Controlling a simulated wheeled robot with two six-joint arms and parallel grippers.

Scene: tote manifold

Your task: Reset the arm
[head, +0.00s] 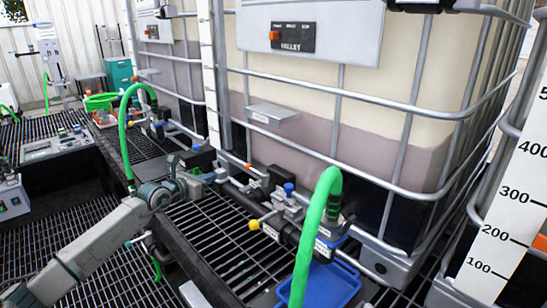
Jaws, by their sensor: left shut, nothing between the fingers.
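My left arm reaches in from the lower left. Its gripper (178,170) is at the arm's far end, close to the dark valve and pipe fittings (200,157) at the foot of the tote. The fingers look closed, with nothing seen held between them. They are small here, and I cannot tell whether they touch the fittings. My right gripper is not in view.
A large caged tote (300,130) fills the right. A green hose (318,225) arches over a blue tray (325,285) in front; another green hose (124,125) rises beside my left gripper. A yellow-tipped valve handle (254,224) sticks out over the grating (215,240).

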